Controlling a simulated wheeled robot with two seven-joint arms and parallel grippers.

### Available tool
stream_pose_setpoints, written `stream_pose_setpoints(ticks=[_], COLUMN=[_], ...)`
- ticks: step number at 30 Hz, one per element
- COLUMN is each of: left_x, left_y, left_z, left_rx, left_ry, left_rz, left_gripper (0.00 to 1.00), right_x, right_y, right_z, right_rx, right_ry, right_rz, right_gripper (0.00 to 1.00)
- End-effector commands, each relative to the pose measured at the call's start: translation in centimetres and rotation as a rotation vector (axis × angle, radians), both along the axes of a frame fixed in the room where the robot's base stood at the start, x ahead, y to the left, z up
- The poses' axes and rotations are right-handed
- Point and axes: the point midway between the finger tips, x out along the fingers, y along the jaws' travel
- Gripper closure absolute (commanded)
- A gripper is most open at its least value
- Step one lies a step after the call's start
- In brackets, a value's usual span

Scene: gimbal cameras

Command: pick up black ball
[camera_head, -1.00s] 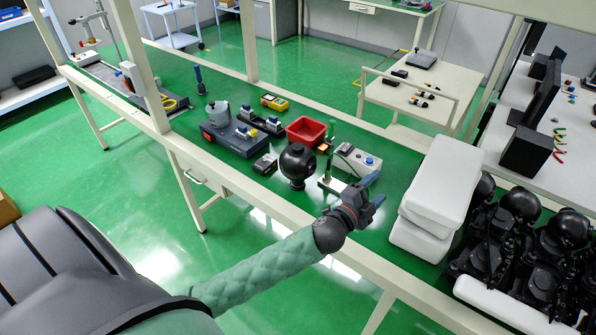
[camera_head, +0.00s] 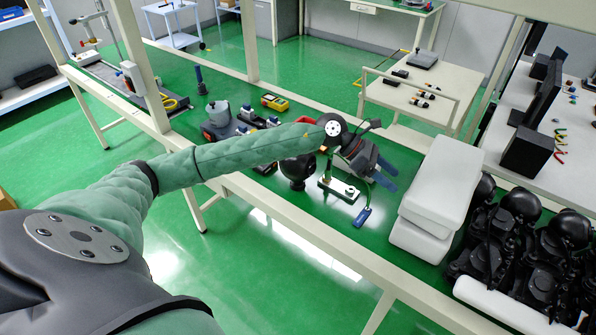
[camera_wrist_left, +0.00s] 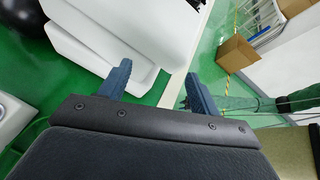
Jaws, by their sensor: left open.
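The black ball (camera_head: 297,169) is a dark, round gimbal camera on the green-topped table. My left forearm crosses in front of it and hides its upper part in the head view. My left gripper (camera_head: 390,176) is to the right of the ball, with its blue fingers apart and empty, pointing right toward the white blocks. In the left wrist view its two fingers (camera_wrist_left: 157,76) are spread with nothing between them. A black rounded shape shows at the top left of that view; I cannot tell if it is the same ball. My right gripper is not in view.
Two white blocks (camera_head: 437,187) are stacked right of my gripper. A metal stand (camera_head: 340,189) sits close below it, with a small blue piece (camera_head: 362,217) nearby. Several black gimbal cameras (camera_head: 520,205) crowd the right side.

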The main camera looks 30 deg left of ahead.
Motion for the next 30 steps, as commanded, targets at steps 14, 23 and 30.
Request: stream_pose_setpoints(ticks=[14,23,30], left_x=[3.6,3.5,3.4], left_y=[24.3,30.5,30.5], left_z=[1.2,2.9,1.0], left_rx=[0.901,1.084,1.084], left_ry=[-0.052,0.003,0.004], left_rz=[-0.205,-0.222,-0.224], left_gripper=[0.37,0.37,0.37], right_x=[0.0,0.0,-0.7], right_y=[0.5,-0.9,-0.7], right_z=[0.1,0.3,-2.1], right_rx=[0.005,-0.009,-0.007], right_ry=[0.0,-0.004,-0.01], right_rz=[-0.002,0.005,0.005], right_gripper=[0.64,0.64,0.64])
